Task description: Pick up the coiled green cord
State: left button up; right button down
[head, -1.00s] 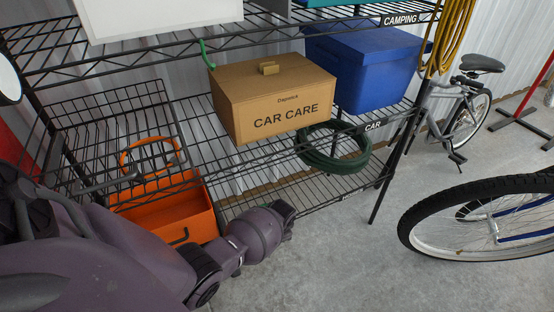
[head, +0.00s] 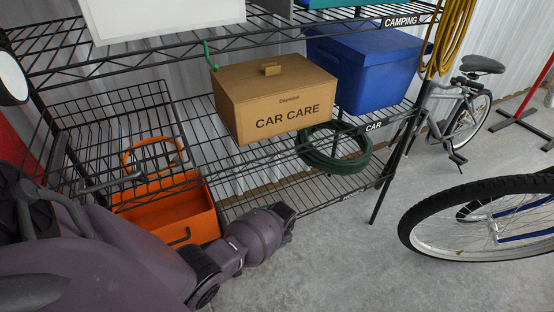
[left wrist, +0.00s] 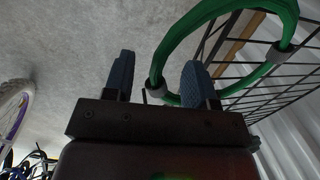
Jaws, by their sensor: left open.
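A bright green cord loop (left wrist: 168,48) with grey clips shows large in the left wrist view, against wire shelving. My left gripper (left wrist: 158,66) is open; one side of the loop passes between its fingers. The right-hand finger overlaps the loop's inside in the picture, and I cannot tell whether cord and fingers touch. In the head view my left wrist (head: 262,235) is low in front of the bottom shelf and hides its fingers and most of what is behind. A dark green coil (head: 336,165) lies on a shelf below the blue bin. My right gripper is out of view.
The wire rack holds a CAR CARE box (head: 275,100), a blue bin (head: 365,65) and an orange container (head: 170,212). A yellow coil (head: 455,35) hangs at the rack's right end. Bicycles (head: 490,225) stand right; the concrete floor (head: 340,260) between is clear.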

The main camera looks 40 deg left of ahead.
pick_arm(q)
jog(key=shift+r, duration=0.3)
jog(key=r, duration=0.1)
jog(key=r+p, duration=0.1)
jog(key=shift+w+d+r, duration=0.15)
jog(key=shift+d+r, duration=0.05)
jog(key=shift+r, duration=0.1)
notch_tip(320, 180, up, 7)
jog(key=s+d+p, duration=0.1)
jog(key=p, duration=0.3)
jog(key=shift+d+r, duration=0.2)
jog(key=shift+d, duration=0.05)
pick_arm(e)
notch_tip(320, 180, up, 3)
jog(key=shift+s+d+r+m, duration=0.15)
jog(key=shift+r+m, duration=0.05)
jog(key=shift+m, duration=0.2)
pick_arm(q)
jog(key=shift+s, duration=0.15)
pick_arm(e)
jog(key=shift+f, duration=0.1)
